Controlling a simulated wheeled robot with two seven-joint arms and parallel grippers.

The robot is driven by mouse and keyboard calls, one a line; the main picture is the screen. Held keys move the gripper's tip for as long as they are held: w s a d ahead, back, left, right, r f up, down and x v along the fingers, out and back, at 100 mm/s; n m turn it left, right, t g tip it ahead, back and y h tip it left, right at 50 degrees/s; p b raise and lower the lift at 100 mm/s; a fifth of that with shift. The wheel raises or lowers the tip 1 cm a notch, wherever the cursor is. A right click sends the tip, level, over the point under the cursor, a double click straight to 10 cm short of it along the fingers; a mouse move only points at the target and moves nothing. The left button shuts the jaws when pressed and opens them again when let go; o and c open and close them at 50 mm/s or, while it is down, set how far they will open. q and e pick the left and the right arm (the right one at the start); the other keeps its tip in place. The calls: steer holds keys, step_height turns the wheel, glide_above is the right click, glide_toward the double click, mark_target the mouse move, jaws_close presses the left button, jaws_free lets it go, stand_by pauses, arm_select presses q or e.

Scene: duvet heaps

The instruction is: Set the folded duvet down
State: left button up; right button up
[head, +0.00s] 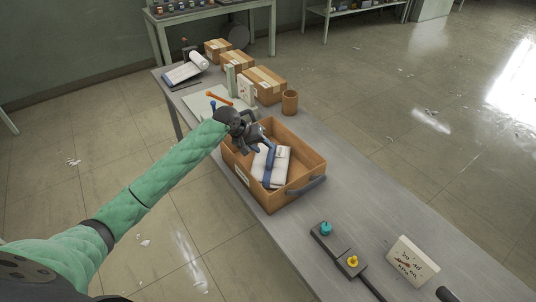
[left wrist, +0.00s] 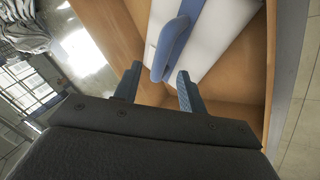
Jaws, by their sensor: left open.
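A white, flat item (head: 281,165) with a blue strip (head: 270,165) lies inside a brown open box (head: 290,203). I cannot tell for certain that it is the folded duvet. My left gripper (head: 264,146) is over the far part of the box, open. In the left wrist view my open left gripper (left wrist: 158,80) has its two fingers apart, with the rounded blue strip (left wrist: 172,45) just beyond them and the white surface (left wrist: 215,38) beside it. I cannot tell whether the fingers touch it. My right gripper is not in view.
The box stands on a long grey table (head: 345,195). A brown cup (head: 290,102), several cardboard cartons (head: 264,85) and a white roll (head: 198,62) are behind it. In front are a dark block with a teal knob (head: 326,228) and a white lettered block (head: 412,262).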

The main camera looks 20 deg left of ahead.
arm_select(q)
steer(key=shift+b+v, duration=0.6)
steer(key=shift+v, duration=2.1)
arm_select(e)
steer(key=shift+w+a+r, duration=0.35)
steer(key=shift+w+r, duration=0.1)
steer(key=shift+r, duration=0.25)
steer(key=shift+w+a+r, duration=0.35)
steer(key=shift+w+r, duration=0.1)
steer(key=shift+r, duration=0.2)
